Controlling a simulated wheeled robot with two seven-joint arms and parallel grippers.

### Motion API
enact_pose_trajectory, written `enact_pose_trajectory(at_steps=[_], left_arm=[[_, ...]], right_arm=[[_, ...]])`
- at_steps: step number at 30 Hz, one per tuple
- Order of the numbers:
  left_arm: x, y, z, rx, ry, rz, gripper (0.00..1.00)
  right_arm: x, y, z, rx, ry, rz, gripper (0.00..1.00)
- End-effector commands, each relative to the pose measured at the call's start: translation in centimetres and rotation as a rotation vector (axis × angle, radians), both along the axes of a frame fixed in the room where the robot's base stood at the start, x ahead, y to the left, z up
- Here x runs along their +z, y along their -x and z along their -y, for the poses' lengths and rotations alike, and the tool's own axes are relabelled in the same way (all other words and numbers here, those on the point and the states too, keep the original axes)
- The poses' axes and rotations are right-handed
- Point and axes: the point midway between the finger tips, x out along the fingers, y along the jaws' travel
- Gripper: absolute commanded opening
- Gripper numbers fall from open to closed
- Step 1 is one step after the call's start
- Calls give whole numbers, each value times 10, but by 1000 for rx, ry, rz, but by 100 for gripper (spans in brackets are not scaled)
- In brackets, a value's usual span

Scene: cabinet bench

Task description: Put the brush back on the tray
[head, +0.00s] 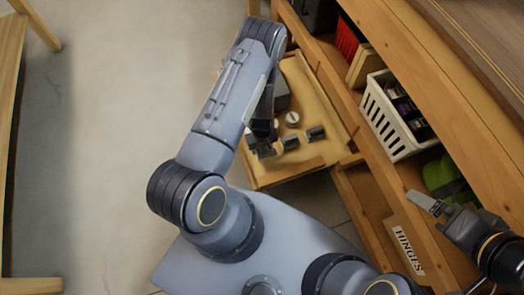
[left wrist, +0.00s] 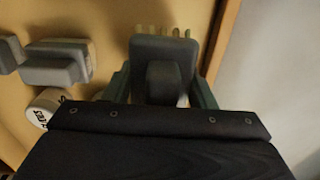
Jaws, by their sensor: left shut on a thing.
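My left gripper (left wrist: 160,93) is shut on the brush (left wrist: 162,60), a dark grey block with a raised grip and pale bristles at its far edge. One finger is on each side of it. Below it is a tan wooden tray (left wrist: 112,20); whether the brush touches the tray I cannot tell. In the head view the tray (head: 272,178) sticks out from the cabinet, and my left gripper (head: 262,132) is over its left part. The brush cannot be made out clearly there. My right gripper (head: 426,203) is by the cabinet at the right; its jaw opening is unclear.
The tray also holds grey blocks (left wrist: 55,65) and a white labelled round piece (left wrist: 45,103). The cabinet has a white crate (head: 392,125), a red bin (head: 348,38), a green item (head: 440,177) and a HINGES box (head: 405,248).

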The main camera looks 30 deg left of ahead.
Motion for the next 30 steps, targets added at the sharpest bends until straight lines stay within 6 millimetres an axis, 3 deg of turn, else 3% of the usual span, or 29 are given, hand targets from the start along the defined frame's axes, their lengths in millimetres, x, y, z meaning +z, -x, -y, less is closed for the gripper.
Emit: enact_pose_trajectory(at_steps=[7,12,23,24,29,30], left_arm=[[-17,-11,-4,0,0,0,26],[-43,-10,-4,1,0,-1,26],[-46,-10,-4,1,1,-1,26],[-46,-10,-4,1,1,-1,52],[-45,-10,-4,1,1,-1,72],[-45,-10,-3,1,1,-1,72]], right_arm=[[-8,0,0,0,0,0,100],[-22,0,0,0,0,0,100],[-24,0,0,0,0,0,100],[-24,0,0,0,0,0,100],[-23,0,0,0,0,0,100],[-23,0,0,0,0,0,100]])
